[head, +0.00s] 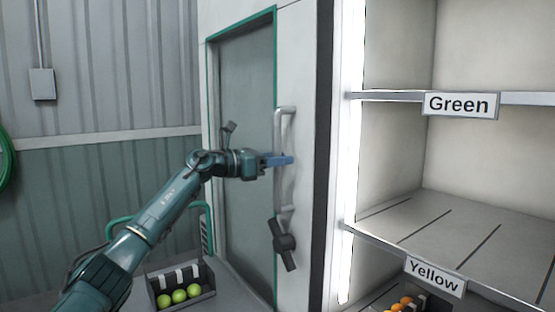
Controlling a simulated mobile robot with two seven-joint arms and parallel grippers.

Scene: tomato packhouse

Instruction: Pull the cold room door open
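The cold room door (245,80) is a tall grey-green panel with a green edge, set in a pale wall. It looks shut, with no clear gap along its edge. A vertical grey bar handle (286,190) stands out near its right edge, with a dark latch-like piece (285,245) below. My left gripper (281,160) reaches in from the left, its blue fingers at the middle of the bar. The fingers overlap the bar in the picture; I cannot tell whether they are closed on it. My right gripper is not in view.
A shelf rack labelled Green (461,104) and Yellow (435,276) stands right of the door. Orange fruit (403,303) sits low there. A dark crate (157,298) of green tomatoes stands at lower left, in front of the door. A green hose (5,160) hangs at far left.

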